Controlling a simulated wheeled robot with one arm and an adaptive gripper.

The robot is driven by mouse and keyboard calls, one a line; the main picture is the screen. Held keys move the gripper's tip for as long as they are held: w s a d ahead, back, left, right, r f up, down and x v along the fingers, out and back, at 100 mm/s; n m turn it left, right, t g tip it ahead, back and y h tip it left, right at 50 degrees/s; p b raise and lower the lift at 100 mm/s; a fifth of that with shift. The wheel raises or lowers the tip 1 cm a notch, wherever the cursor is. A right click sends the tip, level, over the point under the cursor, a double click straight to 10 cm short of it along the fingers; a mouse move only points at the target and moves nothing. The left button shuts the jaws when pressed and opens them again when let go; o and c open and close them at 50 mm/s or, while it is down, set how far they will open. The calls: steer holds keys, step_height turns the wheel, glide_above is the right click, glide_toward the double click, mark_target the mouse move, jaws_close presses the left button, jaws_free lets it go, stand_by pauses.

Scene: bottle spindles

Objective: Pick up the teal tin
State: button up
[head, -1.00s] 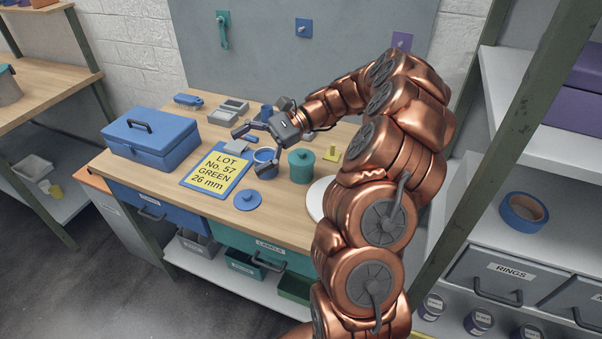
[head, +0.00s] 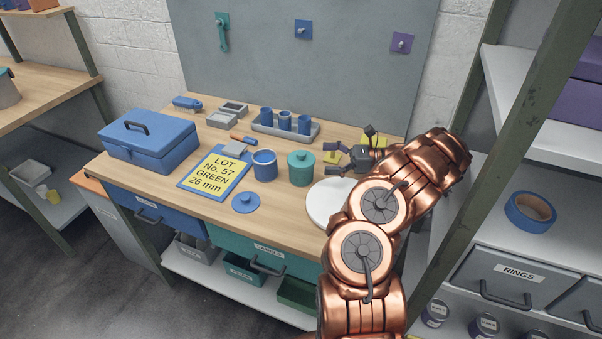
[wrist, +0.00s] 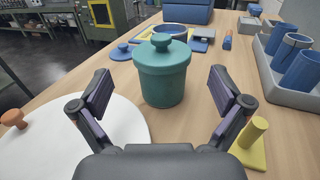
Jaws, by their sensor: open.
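The teal tin (head: 301,168) stands upright on the wooden workbench with its knobbed lid on. It also shows in the wrist view (wrist: 162,78), straight ahead of and beyond my fingertips, centred between them. My gripper (head: 338,157) is just right of the tin in the head view, low over the bench. In the wrist view my gripper (wrist: 165,95) has its two fingers spread wide, with nothing between the pads. The fingers do not appear to touch the tin.
A blue open tin (head: 264,167) stands left of the teal tin, with a blue lid (head: 246,202) in front. A white disc (head: 328,203) lies at front right. A yellow spindle (wrist: 254,142) is close to my right finger. A grey rack (head: 284,130) holds blue cups behind.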

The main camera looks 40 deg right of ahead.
mark_target(304, 156)
steer(key=p+x, duration=0.2)
steer(key=x, duration=0.5)
steer(key=shift+w+a+r+p, duration=0.15)
steer(key=shift+w+p, duration=0.05)
steer(key=shift+p, duration=0.2)
steer(key=c, duration=1.7)
steer(key=shift+r, duration=0.1)
